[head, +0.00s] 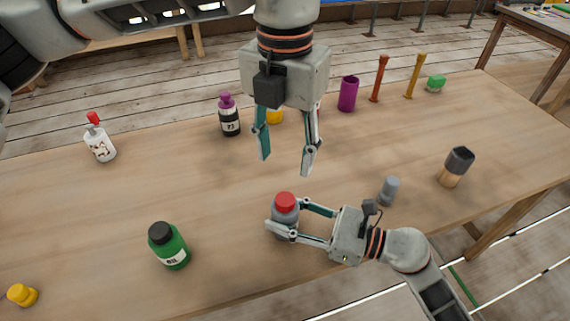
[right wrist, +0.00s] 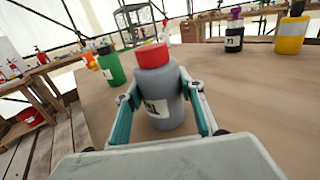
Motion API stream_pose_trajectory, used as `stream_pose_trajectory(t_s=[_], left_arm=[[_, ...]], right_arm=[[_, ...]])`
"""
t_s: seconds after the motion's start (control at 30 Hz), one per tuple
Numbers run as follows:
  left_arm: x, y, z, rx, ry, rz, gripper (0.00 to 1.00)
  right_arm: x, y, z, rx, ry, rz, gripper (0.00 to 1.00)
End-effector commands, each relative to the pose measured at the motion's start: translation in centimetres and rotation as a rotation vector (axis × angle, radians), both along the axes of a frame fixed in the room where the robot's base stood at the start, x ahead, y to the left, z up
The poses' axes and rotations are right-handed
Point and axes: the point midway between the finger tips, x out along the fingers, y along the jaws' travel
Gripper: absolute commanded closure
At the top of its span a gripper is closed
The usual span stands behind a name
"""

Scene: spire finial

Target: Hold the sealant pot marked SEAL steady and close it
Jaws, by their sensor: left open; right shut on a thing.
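The sealant pot (head: 285,218) is a grey bottle with a red cap (head: 285,201) on top, standing upright on the table. In the right wrist view the grey pot (right wrist: 158,92) shows part of a white label, and its red cap (right wrist: 152,56) sits on its top; I cannot tell how tight it is. My right gripper (head: 283,224) is shut around the pot's body, with one finger on each side. My left gripper (head: 285,162) is open and empty, fingers pointing down, above and behind the red cap.
A green OIL bottle (head: 169,246) stands left of the pot. A small grey piece (head: 389,190) and a dark-topped brush (head: 456,167) stand to the right. A black bottle with purple cap (head: 229,115) and a purple cup (head: 348,94) stand farther back.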

Motion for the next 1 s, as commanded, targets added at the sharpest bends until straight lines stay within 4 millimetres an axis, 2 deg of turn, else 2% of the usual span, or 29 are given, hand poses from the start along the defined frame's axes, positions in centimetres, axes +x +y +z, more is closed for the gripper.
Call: stream_pose_trajectory(t_s=[0.33,0.37,0.4,0.43,0.8,1.0], left_arm=[[0.0,0.0,0.4,0.000,0.001,0.000,0.55],[0.0,0.0,0.4,0.000,0.001,0.000,0.55],[0.0,0.0,0.4,0.000,0.001,0.000,0.55],[0.0,0.0,0.4,0.000,0.001,0.000,0.55],[0.0,0.0,0.4,0.000,0.000,0.000,0.55],[0.0,0.0,0.4,0.000,0.000,0.000,0.55]], right_arm=[[0.0,0.0,0.0,0.000,0.000,0.000,1.00],[0.0,0.0,0.0,0.000,0.000,0.000,0.57],[0.0,0.0,0.0,0.000,0.000,0.000,0.46],[0.0,0.0,0.0,0.000,0.000,0.000,0.42],[-0.1,-0.2,-0.1,-0.001,0.000,0.000,0.42],[-1.0,-2.5,-0.1,-0.004,0.001,0.000,0.42]])
